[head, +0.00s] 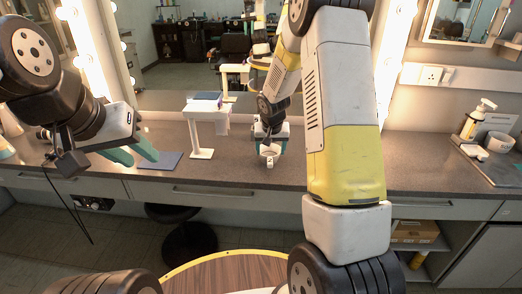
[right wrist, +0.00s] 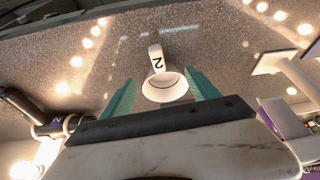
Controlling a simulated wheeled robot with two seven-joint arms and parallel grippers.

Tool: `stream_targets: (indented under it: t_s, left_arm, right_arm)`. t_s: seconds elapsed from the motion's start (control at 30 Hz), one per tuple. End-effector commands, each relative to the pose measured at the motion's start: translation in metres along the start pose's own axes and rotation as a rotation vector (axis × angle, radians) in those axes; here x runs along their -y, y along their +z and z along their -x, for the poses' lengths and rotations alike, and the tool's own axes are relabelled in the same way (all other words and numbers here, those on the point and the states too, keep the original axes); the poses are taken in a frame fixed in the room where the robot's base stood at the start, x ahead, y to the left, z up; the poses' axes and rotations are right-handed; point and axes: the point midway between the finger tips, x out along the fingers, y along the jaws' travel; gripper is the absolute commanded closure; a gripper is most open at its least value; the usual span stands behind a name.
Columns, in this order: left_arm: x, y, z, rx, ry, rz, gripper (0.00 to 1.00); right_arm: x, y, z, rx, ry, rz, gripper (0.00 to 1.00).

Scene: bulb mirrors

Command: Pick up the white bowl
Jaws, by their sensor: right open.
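A small white bowl-like vessel (head: 269,151) stands on the grey counter below my right gripper (head: 270,141). In the right wrist view the vessel (right wrist: 165,88) shows its round open rim and a white tab marked 2. My right gripper (right wrist: 160,78) is open, with its teal fingers on either side of the vessel; whether they touch it I cannot tell. Another white bowl (head: 500,142) sits at the far right of the counter. My left gripper (head: 142,158) is open and empty, above the counter at the left.
A white stand (head: 202,152) is left of my right gripper, with a blue-grey mat (head: 160,161) further left. A pump bottle (head: 473,122) and a dark tray (head: 490,164) are at the far right. A bulb-lit mirror (head: 190,60) backs the counter. A round wooden top (head: 230,272) is in front.

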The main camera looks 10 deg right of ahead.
Motion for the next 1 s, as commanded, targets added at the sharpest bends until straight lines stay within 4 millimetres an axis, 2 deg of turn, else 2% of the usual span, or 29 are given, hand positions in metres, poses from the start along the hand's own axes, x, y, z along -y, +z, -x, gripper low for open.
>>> stream_targets:
  t_s: [0.5, 0.63, 0.87, 1.0]
  left_arm:
    - [0.0, 0.0, 0.0, 0.0, 0.0, 0.0, 0.64]
    - [0.0, 0.0, 0.0, 0.0, 0.0, 0.0, 0.64]
    - [0.0, 0.0, 0.0, 0.0, 0.0, 0.0, 0.64]
    - [0.0, 0.0, 0.0, 0.0, 0.0, 0.0, 0.64]
  right_arm:
    - [0.0, 0.002, -0.068, 0.003, 0.001, 0.001, 0.3]
    - [0.0, 0.001, -0.078, 0.002, 0.0, 0.001, 0.3]
    - [0.0, 0.001, -0.079, 0.001, 0.0, 0.0, 0.3]
    - [0.0, 0.001, -0.078, 0.001, 0.0, 0.001, 0.58]
